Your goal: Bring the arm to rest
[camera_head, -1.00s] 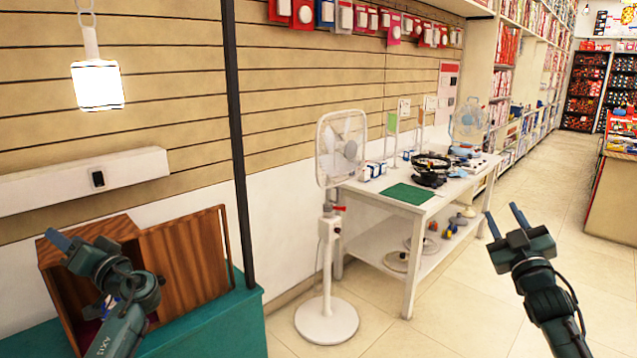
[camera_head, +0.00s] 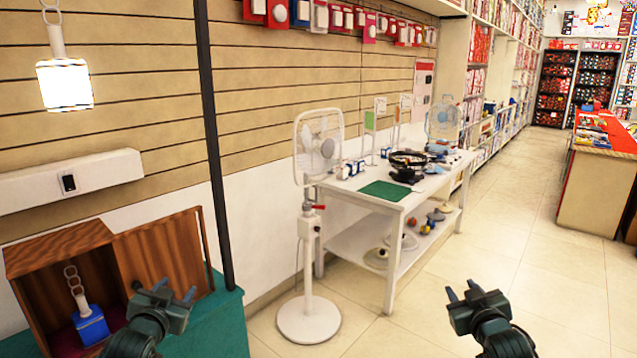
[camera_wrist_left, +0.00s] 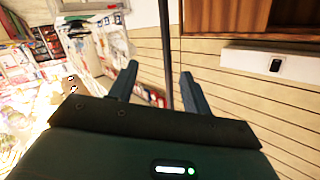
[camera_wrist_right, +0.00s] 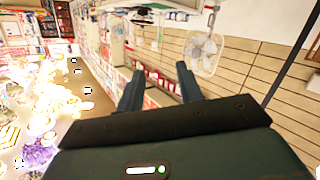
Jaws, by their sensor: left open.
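My left gripper (camera_head: 163,291) is open and empty in front of the open wooden cabinet at lower left of the head view. Its two spread fingers also show in the left wrist view (camera_wrist_left: 158,82), with nothing between them. My right gripper (camera_head: 463,294) is over the tiled floor at lower right, clear of the furniture. In the right wrist view its fingers (camera_wrist_right: 160,88) stand apart with nothing between them.
A wooden cabinet (camera_head: 60,235) holding a blue block-shaped object with a chain (camera_head: 92,326) stands on a teal surface (camera_head: 232,325). A white fan (camera_head: 308,317) and a white table (camera_head: 400,208) stand in the middle. A lit lamp (camera_head: 65,85) hangs at upper left. Floor at right is clear.

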